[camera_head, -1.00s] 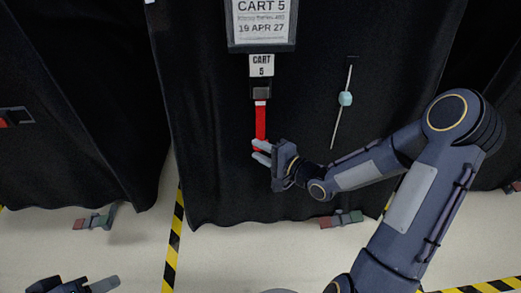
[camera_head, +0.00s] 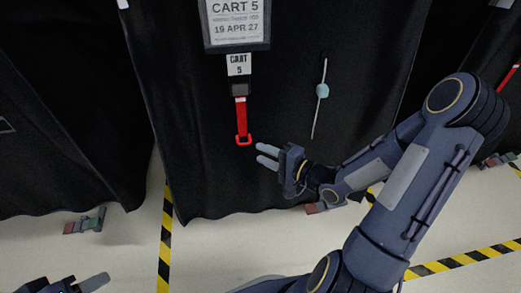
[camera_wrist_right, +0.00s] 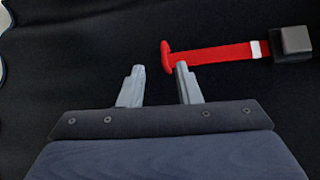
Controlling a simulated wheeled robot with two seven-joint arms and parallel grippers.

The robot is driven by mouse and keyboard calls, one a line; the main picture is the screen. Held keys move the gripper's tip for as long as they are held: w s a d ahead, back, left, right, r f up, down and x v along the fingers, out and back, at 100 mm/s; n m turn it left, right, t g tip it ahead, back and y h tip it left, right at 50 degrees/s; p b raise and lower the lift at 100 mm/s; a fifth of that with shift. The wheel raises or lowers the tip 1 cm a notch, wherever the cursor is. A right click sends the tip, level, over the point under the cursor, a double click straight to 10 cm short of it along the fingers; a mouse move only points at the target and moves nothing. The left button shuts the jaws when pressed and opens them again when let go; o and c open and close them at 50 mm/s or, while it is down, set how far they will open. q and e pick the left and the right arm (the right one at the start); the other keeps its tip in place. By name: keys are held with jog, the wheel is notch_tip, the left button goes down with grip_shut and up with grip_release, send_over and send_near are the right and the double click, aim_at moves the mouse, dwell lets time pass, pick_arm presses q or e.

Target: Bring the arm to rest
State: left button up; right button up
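My right gripper (camera_head: 264,155) is in front of the black cover of cart 5, its two pale fingers apart with nothing between them. In the right wrist view the gripper (camera_wrist_right: 160,68) also shows an empty gap. A red strap (camera_head: 242,122) with a loop end (camera_head: 243,141) hangs from a dark buckle under the "CART 5" tag. The loop is just left of and above the fingertips, apart from them in the head view. In the right wrist view the red strap (camera_wrist_right: 215,54) passes near the right fingertip. My left gripper (camera_head: 80,284) shows only partly at the bottom left.
A sign (camera_head: 236,22) hangs above the strap. A thin rod with a pale blue bead (camera_head: 322,90) is on the cover to the right. Caster brakes (camera_head: 85,222) stick out below the covers. Yellow-black tape (camera_head: 167,235) marks the pale floor, which is open in front.

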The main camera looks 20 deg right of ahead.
dwell(0.4)
jog(key=s+d+r+n+g+h, duration=0.5)
jog(key=s+n+h, duration=0.1)
jog(key=n+h, duration=0.15)
jog(key=s+a+r+n+g+y, duration=0.1)
jog(key=s+a+r+n+g, duration=0.1)
jog(key=s+a, duration=0.35)
jog(key=s+a+r+n+g+y, duration=0.1)
jog(key=s+a+r+n+y, duration=0.1)
jog(key=s, duration=0.7)
notch_tip(320, 180, up, 33)
jog(key=p, duration=3.2)
jog(key=shift+s+f+n+g+p, duration=0.15)
jog(key=shift+n+g+p, duration=0.15)
jog(key=shift+n+p, duration=0.05)
jog(key=shift+a, duration=0.1)
